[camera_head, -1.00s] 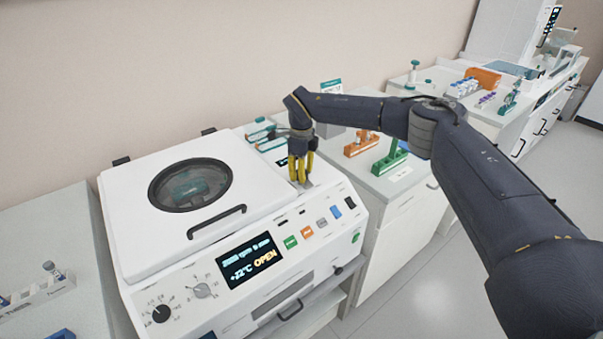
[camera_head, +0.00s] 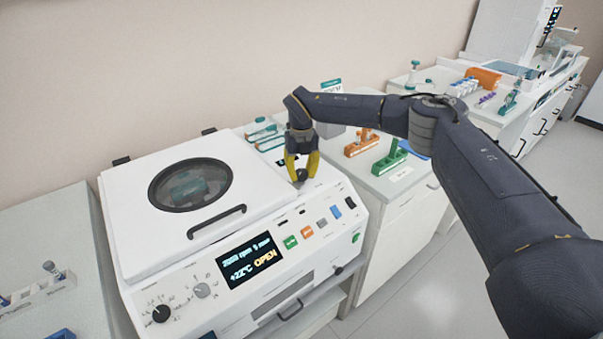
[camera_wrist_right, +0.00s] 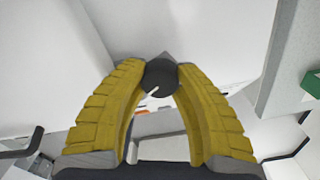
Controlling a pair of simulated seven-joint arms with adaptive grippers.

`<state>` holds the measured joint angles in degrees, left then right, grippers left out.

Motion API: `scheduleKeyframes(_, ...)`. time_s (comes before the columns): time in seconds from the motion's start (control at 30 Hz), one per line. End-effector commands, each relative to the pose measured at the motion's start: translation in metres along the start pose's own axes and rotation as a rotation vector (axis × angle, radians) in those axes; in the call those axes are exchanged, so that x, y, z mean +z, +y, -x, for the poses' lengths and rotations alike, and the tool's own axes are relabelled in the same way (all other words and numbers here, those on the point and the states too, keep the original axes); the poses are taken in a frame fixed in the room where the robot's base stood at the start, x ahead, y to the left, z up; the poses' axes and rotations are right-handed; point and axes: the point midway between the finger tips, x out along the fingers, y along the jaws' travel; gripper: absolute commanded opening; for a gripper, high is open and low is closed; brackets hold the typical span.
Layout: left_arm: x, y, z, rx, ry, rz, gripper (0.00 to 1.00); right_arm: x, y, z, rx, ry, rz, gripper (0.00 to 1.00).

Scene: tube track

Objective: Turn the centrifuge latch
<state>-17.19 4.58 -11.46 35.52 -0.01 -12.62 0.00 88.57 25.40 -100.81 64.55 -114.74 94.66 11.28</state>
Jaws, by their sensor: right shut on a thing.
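The white centrifuge (camera_head: 125,215) stands on the left with its lid (camera_head: 150,230) down; a round window and a dark handle (camera_head: 216,221) are on the lid. The latch is a dark round knob with a white mark, seen between the fingertips in the right wrist view (camera_wrist_right: 160,73). My right gripper (camera_head: 301,177) points down at the right of the centrifuge top, its yellow fingers shut on the latch knob from both sides. It also shows in the right wrist view (camera_wrist_right: 161,76). My left gripper is not in view.
Green (camera_head: 390,158) and orange (camera_head: 361,143) racks stand on the counter to the right. Teal-capped items (camera_head: 262,130) lie behind the gripper. A tube rack (camera_head: 38,291) is on the left counter. A dark dial (camera_head: 161,313) is on the front panel.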

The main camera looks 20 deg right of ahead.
Motion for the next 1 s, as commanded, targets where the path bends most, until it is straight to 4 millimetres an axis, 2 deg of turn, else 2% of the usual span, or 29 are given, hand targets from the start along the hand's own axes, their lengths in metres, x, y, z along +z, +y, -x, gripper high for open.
scheduleKeyframes(0.5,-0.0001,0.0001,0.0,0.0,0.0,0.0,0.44,-0.0013,0.0004,-0.0017,-0.002,0.005,-0.401,0.0)
scheduleKeyframes(1.0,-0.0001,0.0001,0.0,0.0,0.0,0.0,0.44,-0.0016,0.0009,-0.0021,-0.002,0.006,-0.535,0.0)
